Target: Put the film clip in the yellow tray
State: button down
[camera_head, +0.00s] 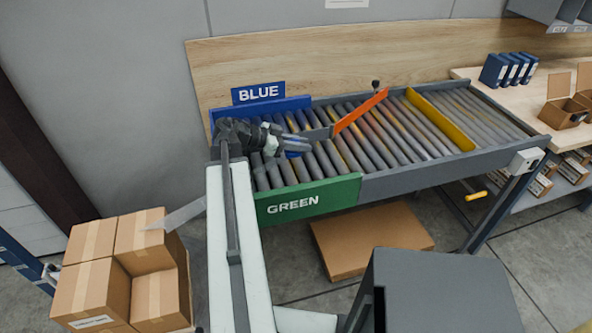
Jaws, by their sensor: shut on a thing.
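My gripper (304,146) is over the left part of a roller conveyor, with its fingers pointing right. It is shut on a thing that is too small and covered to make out. A bit of blue shows just under the fingers, and I cannot tell whether it is the held thing. I cannot pick out a film clip for certain. No yellow tray can be made out; the only large yellow thing is a bar (440,118) across the rollers at the right.
An orange bar (361,109) slants over the conveyor, right of my gripper. A blue-signed wall (262,106) stands behind and a green wall (308,202) in front. Cartons (97,290) are stacked at lower left. A bench with blue binders (508,69) is at right.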

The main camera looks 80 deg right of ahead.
aim_at(301, 168)
notch_tip(301, 168, down, 6)
jog(key=b, duration=0.4)
jog(key=shift+f+b, duration=0.2)
jog(key=shift+b, duration=0.1)
jog(key=shift+r, duration=0.2)
jog(key=shift+f, duration=0.1)
jog(key=c, duration=1.3)
grip_release()
